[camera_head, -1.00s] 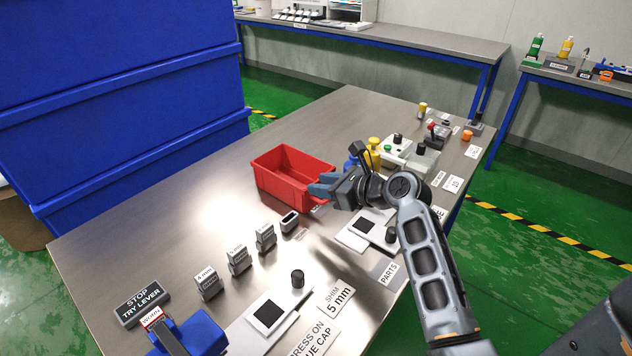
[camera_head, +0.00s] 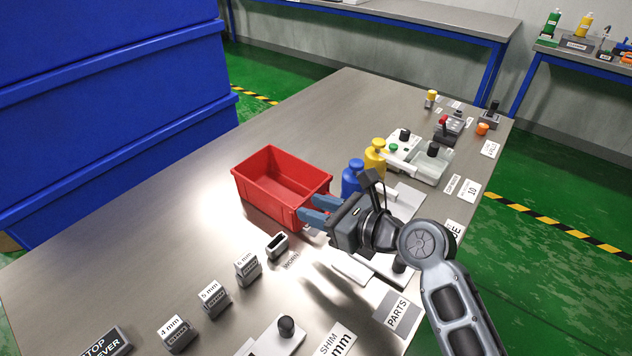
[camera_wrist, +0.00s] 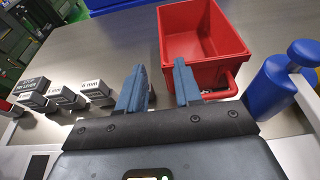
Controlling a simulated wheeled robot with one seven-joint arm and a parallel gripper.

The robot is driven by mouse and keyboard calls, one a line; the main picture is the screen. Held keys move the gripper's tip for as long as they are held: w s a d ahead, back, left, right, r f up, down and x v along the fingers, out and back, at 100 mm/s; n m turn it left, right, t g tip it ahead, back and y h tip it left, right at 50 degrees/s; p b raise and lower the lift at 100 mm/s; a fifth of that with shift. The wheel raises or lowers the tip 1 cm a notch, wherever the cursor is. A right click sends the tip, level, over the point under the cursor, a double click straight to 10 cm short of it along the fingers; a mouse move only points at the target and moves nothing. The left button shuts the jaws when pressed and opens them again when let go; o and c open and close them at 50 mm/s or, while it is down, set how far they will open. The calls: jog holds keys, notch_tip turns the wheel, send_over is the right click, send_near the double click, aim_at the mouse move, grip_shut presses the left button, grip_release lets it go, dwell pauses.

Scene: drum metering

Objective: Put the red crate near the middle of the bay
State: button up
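The red crate (camera_head: 262,193) is an empty open box standing upright on the metal table. It also shows in the wrist view (camera_wrist: 195,77), just ahead of the fingers. My gripper (camera_head: 317,210) is at the crate's near right end, by its handle. In the wrist view my gripper (camera_wrist: 161,90) has its two blue fingers apart with nothing clearly between them. The right finger overlaps the crate's near wall in that view; whether it touches cannot be told. The bay is not clearly identifiable.
Blue (camera_head: 352,180) and yellow (camera_head: 375,158) bottles stand right of the crate, close to my gripper. Several grey shim blocks (camera_head: 247,268) line the near side. Large blue boxes (camera_head: 110,110) rise at the left. The table's far left part (camera_head: 290,125) is clear.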

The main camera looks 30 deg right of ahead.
send_near(272, 194)
jog(key=w, duration=0.2)
jog(key=shift+a+f+x, duration=0.15)
jog(key=shift+x, duration=1.65)
jog(key=shift+a+f+x, duration=0.15)
jog(key=shift+x, duration=1.6)
jog(key=shift+s, duration=0.2)
grip_shut()
